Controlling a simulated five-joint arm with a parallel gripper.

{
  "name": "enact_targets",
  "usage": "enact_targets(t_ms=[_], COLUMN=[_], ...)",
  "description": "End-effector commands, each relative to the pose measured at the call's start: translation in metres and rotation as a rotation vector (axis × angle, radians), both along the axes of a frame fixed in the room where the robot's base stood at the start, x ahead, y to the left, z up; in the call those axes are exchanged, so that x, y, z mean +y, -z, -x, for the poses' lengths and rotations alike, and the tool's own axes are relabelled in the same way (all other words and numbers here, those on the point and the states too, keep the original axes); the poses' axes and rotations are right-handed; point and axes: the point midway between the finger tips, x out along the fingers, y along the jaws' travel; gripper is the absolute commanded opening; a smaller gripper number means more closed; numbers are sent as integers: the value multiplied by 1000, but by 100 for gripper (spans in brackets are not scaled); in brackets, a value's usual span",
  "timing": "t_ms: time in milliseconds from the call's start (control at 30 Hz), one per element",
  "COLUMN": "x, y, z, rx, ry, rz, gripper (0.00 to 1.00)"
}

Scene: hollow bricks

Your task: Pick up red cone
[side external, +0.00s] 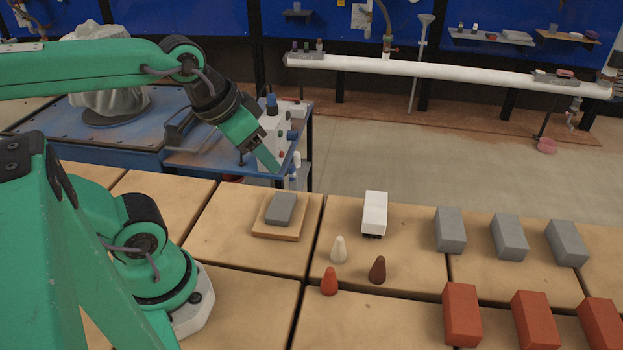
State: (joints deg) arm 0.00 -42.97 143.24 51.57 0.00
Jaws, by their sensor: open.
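The red cone (329,281) stands upright on the tan table top, at the front of a small group of cones. A white cone (339,249) stands just behind it, and a dark brown cone (377,269) stands to its right. My gripper (273,163) is open and empty, high above the table, up and to the left of the red cone. It points down and to the right, well apart from the cones. Its two fingers overlap in this view, so the gap between them is hard to see.
A grey block (281,208) lies on a wooden board (262,229) below my gripper. A white block (375,213) stands behind the cones. Grey bricks (451,231) and red bricks (462,314) stand in rows at the right. The table left of the red cone is clear.

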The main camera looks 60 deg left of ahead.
Motion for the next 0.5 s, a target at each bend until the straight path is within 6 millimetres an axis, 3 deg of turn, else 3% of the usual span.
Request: enact_targets(t_ms=[500], x=[-13], y=[13], z=[-14], rx=[64], ry=[-53], rz=[52], gripper=[55])
